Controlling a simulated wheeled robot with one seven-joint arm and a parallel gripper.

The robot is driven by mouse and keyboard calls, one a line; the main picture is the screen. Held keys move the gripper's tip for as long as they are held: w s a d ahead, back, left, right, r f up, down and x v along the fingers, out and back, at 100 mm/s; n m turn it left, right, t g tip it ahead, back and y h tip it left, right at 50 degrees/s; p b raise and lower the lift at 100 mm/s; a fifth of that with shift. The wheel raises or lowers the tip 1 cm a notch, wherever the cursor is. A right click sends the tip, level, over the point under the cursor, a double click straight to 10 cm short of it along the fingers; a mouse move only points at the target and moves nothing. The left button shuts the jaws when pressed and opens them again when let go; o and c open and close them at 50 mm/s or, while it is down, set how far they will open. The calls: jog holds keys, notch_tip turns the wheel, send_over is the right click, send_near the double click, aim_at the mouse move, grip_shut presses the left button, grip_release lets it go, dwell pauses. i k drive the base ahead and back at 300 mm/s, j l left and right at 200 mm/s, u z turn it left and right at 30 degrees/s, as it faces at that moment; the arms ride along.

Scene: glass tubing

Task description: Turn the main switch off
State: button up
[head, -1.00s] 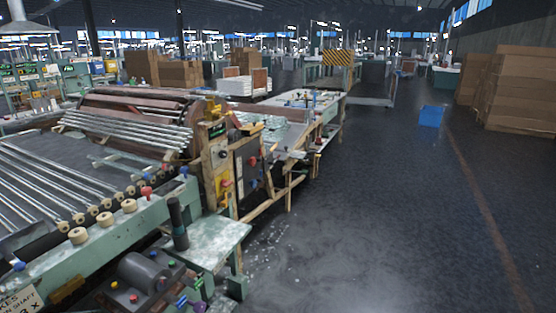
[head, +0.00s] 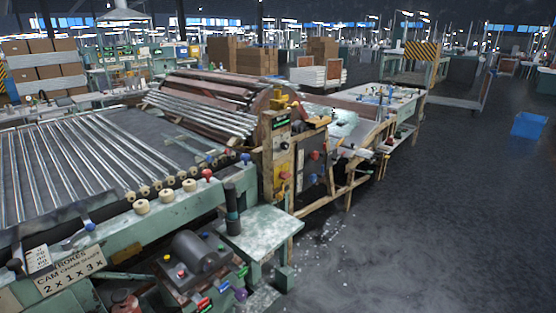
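A wooden control post (head: 268,165) stands at the end of the roller machine. It carries a dark round knob (head: 284,145) and a yellow plate (head: 283,181) with a red part on it. Beside it, a dark grey panel (head: 312,170) bears a red knob (head: 315,155). I cannot tell which of these is the main switch, or its position. No label on them is readable. My gripper is not in view.
The green machine bed (head: 150,222) with glass tubes fills the left. Open dark floor (head: 430,230) lies to the right, with a blue bin (head: 528,125).

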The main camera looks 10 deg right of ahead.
aim_at(283, 175)
jog(key=i+l+u, duration=0.15)
jog(key=i+l, duration=1.85)
jog(key=i, duration=0.05)
